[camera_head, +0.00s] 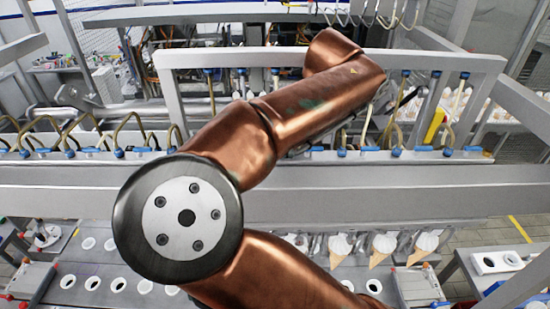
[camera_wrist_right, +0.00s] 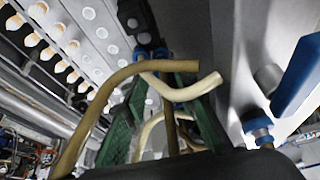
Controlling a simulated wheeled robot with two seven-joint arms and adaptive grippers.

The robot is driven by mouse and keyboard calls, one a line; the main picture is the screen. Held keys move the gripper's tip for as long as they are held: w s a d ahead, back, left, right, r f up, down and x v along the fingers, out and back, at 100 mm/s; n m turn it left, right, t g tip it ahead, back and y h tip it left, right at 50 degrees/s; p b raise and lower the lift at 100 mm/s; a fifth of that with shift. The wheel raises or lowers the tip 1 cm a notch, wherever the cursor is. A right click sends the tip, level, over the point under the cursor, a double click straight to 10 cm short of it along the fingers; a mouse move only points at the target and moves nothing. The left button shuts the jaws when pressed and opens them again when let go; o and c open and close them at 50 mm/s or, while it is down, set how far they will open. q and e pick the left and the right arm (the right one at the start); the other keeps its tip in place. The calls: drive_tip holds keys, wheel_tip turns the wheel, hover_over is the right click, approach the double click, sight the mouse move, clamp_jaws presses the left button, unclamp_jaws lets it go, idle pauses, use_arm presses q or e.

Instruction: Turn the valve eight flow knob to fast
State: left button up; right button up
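A row of valves with blue knobs and tan hoses runs along the machine rail in the head view, with knobs at right (camera_head: 396,152) and left (camera_head: 119,152). No numbers are readable, so I cannot tell which is valve eight. My copper arm covers the middle of the row and hides its own gripper there. In the right wrist view, my right gripper (camera_wrist_right: 162,90) has green fingers spread apart, with tan hoses (camera_wrist_right: 182,90) crossing between and in front of them. A small blue valve part (camera_wrist_right: 152,52) shows beyond the fingertips. A large blue handle (camera_wrist_right: 298,76) is at right, apart from the fingers. My left gripper is not in view.
Ice cream cones (camera_head: 381,249) stand in a tray below the rail. A grey overhead beam (camera_head: 440,60) spans above the valves. Hoses (camera_head: 130,125) loop closely along the row. A grey beam (camera_head: 400,208) runs in front.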

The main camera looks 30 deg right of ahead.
clamp_jaws()
drive_tip(key=shift+w+d+f+n+g+y+b, duration=0.1)
drive_tip(key=shift+n+g+y+b, duration=0.1)
drive_tip(key=shift+n+b, duration=0.3)
drive_tip(key=shift+w+n+g+y+b, duration=0.1)
drive_tip(key=shift+n+g+b, duration=0.15)
drive_tip(key=shift+n, duration=0.95)
drive_tip(key=shift+r+n+g, duration=0.2)
drive_tip(key=shift+n+g, duration=0.15)
drive_tip(key=shift+n, duration=0.25)
drive_tip(key=shift+o, duration=0.9)
unclamp_jaws()
drive_tip(key=v, duration=1.2)
drive_tip(key=shift+d, duration=0.15)
